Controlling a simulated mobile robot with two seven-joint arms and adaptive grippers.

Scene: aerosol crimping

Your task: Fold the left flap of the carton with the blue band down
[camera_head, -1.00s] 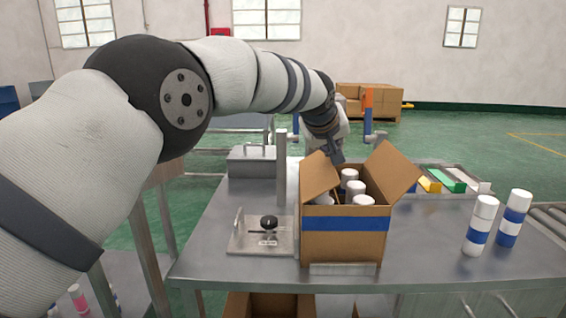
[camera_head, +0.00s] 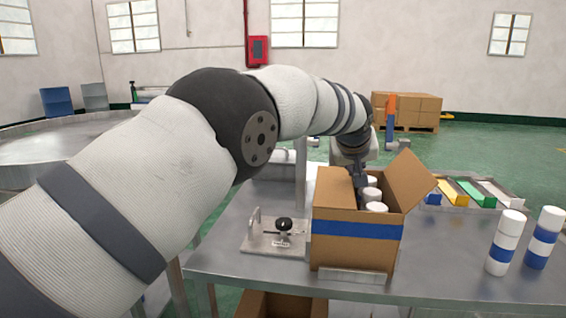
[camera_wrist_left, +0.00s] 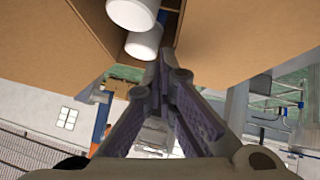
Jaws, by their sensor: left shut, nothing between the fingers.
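The carton with the blue band (camera_head: 352,240) stands upright on the metal table, with white-topped cans (camera_head: 373,193) inside. Its left flap (camera_head: 333,188) leans inward over the left part of the opening and hides some cans. Its right flap (camera_head: 411,180) stands up, leaning outward. My left gripper (camera_head: 360,190) is over the opening at the inner edge of the left flap. In the left wrist view the fingers (camera_wrist_left: 166,68) are shut and empty, close to a brown cardboard panel (camera_wrist_left: 245,40), with white can tops (camera_wrist_left: 143,40) beyond. Exact contact is unclear. My right gripper is out of view.
A metal fixture with a black knob (camera_head: 284,225) sits left of the carton. Two white cans with blue bands (camera_head: 505,243) (camera_head: 543,238) stand to the right. A tray of coloured blocks (camera_head: 470,193) lies behind them. Table between carton and cans is clear.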

